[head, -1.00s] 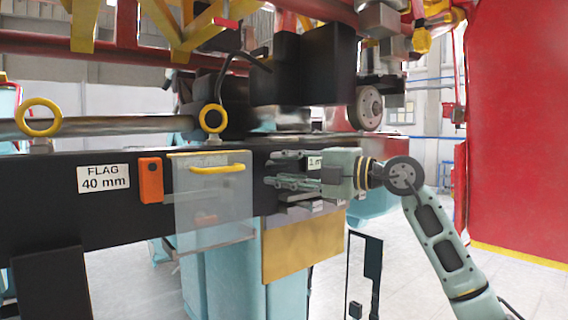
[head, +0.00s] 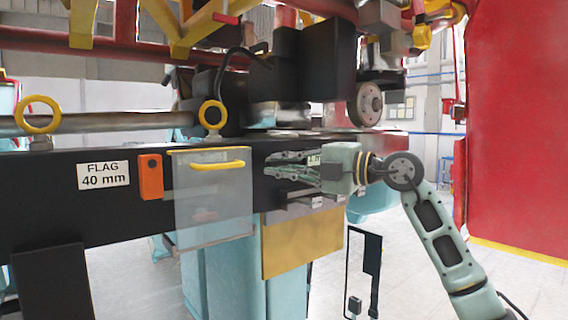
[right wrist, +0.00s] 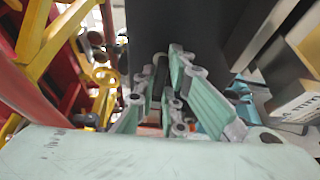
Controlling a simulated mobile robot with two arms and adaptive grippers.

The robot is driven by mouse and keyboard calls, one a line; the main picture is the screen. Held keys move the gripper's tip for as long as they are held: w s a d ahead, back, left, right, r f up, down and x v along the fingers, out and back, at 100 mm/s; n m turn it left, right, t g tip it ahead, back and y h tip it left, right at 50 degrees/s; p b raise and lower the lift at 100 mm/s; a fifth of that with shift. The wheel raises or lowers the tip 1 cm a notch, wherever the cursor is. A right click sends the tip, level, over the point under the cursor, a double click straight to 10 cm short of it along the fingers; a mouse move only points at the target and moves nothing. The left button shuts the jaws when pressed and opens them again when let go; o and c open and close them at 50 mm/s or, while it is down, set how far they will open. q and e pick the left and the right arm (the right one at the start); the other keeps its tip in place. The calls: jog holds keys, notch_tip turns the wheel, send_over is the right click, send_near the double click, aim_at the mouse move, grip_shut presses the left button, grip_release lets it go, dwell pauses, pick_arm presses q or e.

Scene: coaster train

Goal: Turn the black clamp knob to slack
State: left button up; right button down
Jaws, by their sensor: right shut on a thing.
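My right gripper (head: 268,164) reaches in from the right at the front face of the black beam (head: 60,217). It also shows in the right wrist view (right wrist: 160,68), with its two fingers closed in on a dark ribbed piece, which looks like the black clamp knob (right wrist: 158,82). The fingers touch it from both sides. In the head view the fingers and the dark beam behind them hide the knob, and I cannot tell how far it is turned. My left gripper is not in view.
A clear guard panel (head: 212,215) with a yellow handle (head: 217,165) hangs just left of my right gripper. An orange box (head: 151,177) and a "FLAG 40 mm" label (head: 103,175) are further left. A brass-coloured plate (head: 302,240) hangs below. Open floor lies at the lower right.

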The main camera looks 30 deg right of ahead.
jog(key=shift+n+p, duration=0.4)
jog(key=shift+p, duration=0.15)
jog(key=n+h+p, duration=0.1)
jog(key=n+p, duration=0.1)
jog(key=n+g+h+p, duration=0.1)
jog(key=n+p, duration=0.1)
jog(key=p, duration=0.1)
jog(key=n+g+p, duration=0.1)
jog(key=n+p, duration=0.1)
jog(key=p, duration=0.1)
jog(key=shift+a+r+h, duration=0.15)
jog(key=shift+r+h, duration=0.1)
jog(key=shift+h, duration=0.15)
jog(key=n+h+p, duration=0.2)
jog(key=n, duration=0.1)
jog(key=shift+a+g+p, duration=0.15)
jog(key=shift+g+p, duration=0.15)
jog(key=shift+f+n+h, duration=0.1)
jog(key=shift+n+h, duration=0.5)
jog(key=shift+n, duration=0.4)
jog(key=shift+n+h+p, duration=0.35)
jog(key=shift+n+h, duration=0.15)
jog(key=shift+n, duration=0.2)
